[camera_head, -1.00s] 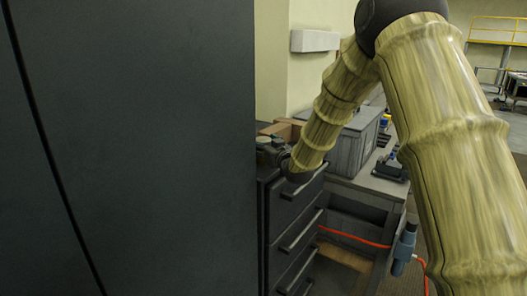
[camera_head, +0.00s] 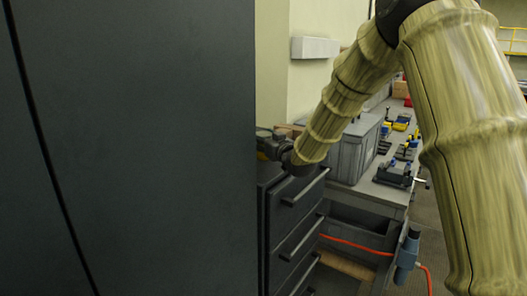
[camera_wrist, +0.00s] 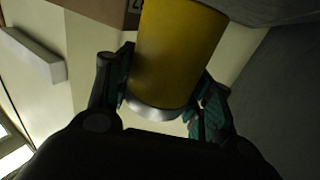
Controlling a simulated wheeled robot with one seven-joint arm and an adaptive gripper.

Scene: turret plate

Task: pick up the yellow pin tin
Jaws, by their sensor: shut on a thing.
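The yellow pin tin (camera_wrist: 178,52) shows large in the wrist view, a yellow cylinder with a pale metal rim at its near end. My gripper (camera_wrist: 165,100) is shut on it, with one finger on each side of the tin. In the head view my gripper (camera_head: 274,147) is small and partly hidden by the dark cabinet edge and my arm, above the dark drawer unit. The tin cannot be made out in the head view.
A tall dark cabinet (camera_head: 130,150) fills the left. The drawer unit (camera_head: 290,225) stands beside it. A grey bin (camera_head: 352,152) sits on a bench with several small tools. A white box (camera_head: 314,47) is on the wall. An orange hose (camera_head: 350,243) hangs below the bench.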

